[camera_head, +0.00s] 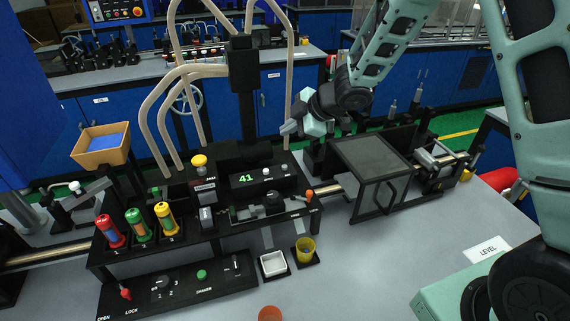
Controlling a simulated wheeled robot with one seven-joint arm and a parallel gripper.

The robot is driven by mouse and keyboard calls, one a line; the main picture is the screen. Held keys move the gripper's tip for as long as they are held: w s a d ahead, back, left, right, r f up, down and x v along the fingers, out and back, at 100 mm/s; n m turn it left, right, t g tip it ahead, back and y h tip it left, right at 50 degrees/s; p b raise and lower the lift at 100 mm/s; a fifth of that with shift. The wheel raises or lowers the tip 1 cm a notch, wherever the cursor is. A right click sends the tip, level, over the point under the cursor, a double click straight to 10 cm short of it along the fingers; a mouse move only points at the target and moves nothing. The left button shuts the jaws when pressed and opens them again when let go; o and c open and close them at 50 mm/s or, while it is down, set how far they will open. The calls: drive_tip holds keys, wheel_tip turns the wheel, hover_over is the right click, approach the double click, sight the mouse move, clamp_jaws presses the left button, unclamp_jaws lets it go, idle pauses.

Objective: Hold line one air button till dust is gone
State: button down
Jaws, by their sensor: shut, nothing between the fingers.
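My gripper (289,128) is shut and empty, in the air right of the black column and above the far side of the bench, pointing left. Several buttons show, and I cannot tell which is the line one air button. A green button (202,274) is on the low front panel (225,284). A yellow mushroom button (199,161) stands on a post behind the colored cylinders. A white knob (75,187) is at the far left. Red, green and yellow cylinders (141,224) stand on the black rack. My gripper touches none of these. I cannot make out dust.
A display reading 41 (246,178) sits mid-bench. Beige hoses (153,125) arch behind it. A black frame with a dark panel (371,160) stands right. The bench's right front is mostly clear.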

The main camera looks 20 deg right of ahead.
drive_tip(key=shift+f, duration=0.1)
drive_tip(key=b, duration=0.8)
hover_over(285, 167)
drive_tip(key=f, duration=0.7)
drive_tip(key=shift+s+d+f, duration=0.15)
drive_tip(key=shift+d, duration=0.25)
drive_tip(key=shift+f, duration=0.65)
drive_tip(key=shift+b, duration=0.3)
drive_tip(key=shift+f, duration=0.4)
drive_tip(key=shift+f+b, duration=0.45)
drive_tip(key=shift+b, duration=0.05)
idle(0.6)
idle(2.1)
drive_tip(key=shift+r+p, duration=0.9)
drive_tip(key=shift+p, duration=0.1)
